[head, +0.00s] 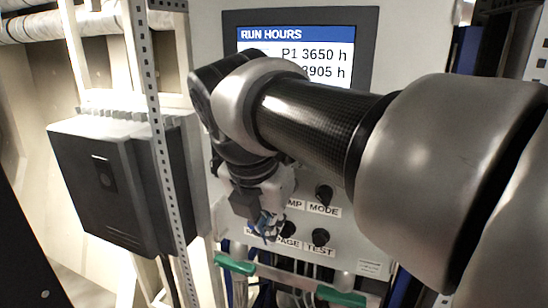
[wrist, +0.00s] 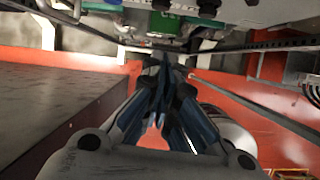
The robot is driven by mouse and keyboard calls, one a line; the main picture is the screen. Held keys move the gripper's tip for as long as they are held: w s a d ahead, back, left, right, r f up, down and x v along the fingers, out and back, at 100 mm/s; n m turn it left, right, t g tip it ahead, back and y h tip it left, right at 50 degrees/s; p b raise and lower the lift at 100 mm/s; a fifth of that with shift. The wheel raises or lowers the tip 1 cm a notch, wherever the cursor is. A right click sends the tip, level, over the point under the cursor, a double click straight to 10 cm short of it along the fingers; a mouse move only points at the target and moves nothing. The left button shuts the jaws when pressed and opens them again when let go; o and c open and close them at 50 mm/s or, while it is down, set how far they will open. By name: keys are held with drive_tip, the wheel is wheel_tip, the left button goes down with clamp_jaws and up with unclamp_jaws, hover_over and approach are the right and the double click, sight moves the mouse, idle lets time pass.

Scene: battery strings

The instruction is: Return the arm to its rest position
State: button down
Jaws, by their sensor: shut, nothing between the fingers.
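My arm reaches in from the right in the head view and bends down in front of a grey control panel (head: 400,35). My gripper (head: 265,228) hangs low in front of the panel's knobs, near the labels at the lower left. In the wrist view my gripper (wrist: 166,65) points away from the camera, its dark fingers together and empty. I cannot tell from these views whether the fingertips touch the panel.
A screen (head: 300,22) reading RUN HOURS is partly hidden by my arm. A black box (head: 105,185) stands left behind a perforated upright (head: 150,100). Green handles (head: 235,265) and cables sit below the panel. Orange beams (wrist: 255,125) show in the wrist view.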

drive_tip(key=s+d+f+m+b, duration=0.5)
drive_tip(key=f+m+b, duration=0.2)
drive_tip(key=f+m, duration=0.3)
drive_tip(key=s+d+f+m+y+b, duration=0.1)
drive_tip(key=s+d+f+m+b, duration=0.4)
drive_tip(key=f+m, duration=0.5)
drive_tip(key=s+d+f+m+b, duration=0.5)
drive_tip(key=f+m+b, duration=0.4)
drive_tip(key=f, duration=0.7)
drive_tip(key=shift+s+m+t+b, duration=0.3)
drive_tip(key=shift+s+m+b, duration=0.1)
drive_tip(key=shift+s+m, duration=0.5)
drive_tip(key=c, duration=2.4)
unclamp_jaws()
drive_tip(key=shift+f, duration=0.1)
